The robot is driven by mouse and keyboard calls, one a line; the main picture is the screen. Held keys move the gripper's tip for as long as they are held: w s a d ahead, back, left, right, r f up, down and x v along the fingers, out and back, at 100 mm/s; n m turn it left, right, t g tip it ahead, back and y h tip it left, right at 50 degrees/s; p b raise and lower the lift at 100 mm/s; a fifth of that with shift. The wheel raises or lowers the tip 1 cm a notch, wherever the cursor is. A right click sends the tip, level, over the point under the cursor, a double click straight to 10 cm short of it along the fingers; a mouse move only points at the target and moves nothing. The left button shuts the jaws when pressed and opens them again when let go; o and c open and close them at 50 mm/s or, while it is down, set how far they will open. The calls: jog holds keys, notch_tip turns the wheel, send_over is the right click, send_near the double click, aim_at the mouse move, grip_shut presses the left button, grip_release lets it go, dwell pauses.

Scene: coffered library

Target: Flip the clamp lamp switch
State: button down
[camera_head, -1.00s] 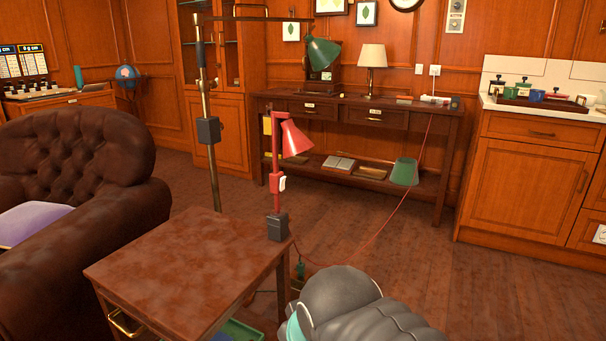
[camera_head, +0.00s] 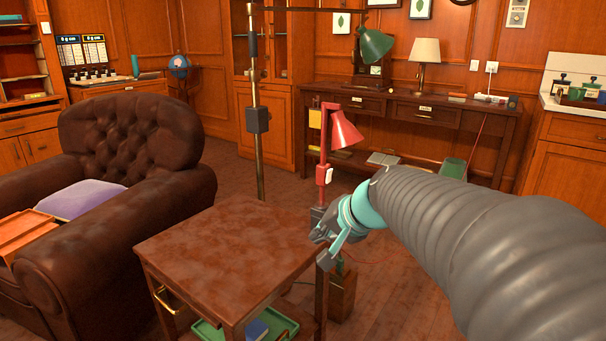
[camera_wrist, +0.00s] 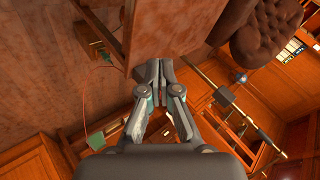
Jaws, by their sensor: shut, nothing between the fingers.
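The red clamp lamp (camera_head: 344,130) stands upright at the far right corner of the small side table (camera_head: 215,250). Its red post carries a small white switch box (camera_head: 328,175), and its dark clamp is partly covered by my gripper. My gripper (camera_head: 322,262) is in front of the lamp's base, below the switch and close to the table's right edge. I cannot tell whether it touches the table or clamp. In the wrist view my gripper (camera_wrist: 155,68) has its fingers together and empty, beside the tabletop (camera_wrist: 180,25). I cannot make out the lamp there.
A brass pole (camera_head: 256,165) with a dark box rises behind the table. A brown tufted armchair (camera_head: 125,140) stands to the left. A green tray (camera_head: 205,330) is under the tabletop. A long console table (camera_head: 440,110) is against the back wall. The tabletop is bare.

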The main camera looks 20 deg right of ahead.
aim_at(330, 176)
jog(key=w+d+m+t+h, duration=0.1)
jog(key=w+d+m, duration=0.3)
jog(key=d, duration=0.5)
jog(key=w+d+m+t+h, duration=0.1)
jog(key=w+d+m+t, duration=0.2)
jog(key=w+d, duration=0.6)
jog(key=shift+w+d+r+m, duration=0.25)
jog(key=shift+d+r+m, duration=0.25)
jog(key=shift+m, duration=0.3)
jog(key=w+a+r+p, duration=0.1)
jog(key=w+a+p, duration=0.1)
jog(key=w+a, duration=0.3)
jog(key=shift+w+a, duration=0.2)
jog(key=shift+w, duration=0.75)
jog(key=shift+w+a, duration=0.25)
jog(key=shift+w, duration=0.05)
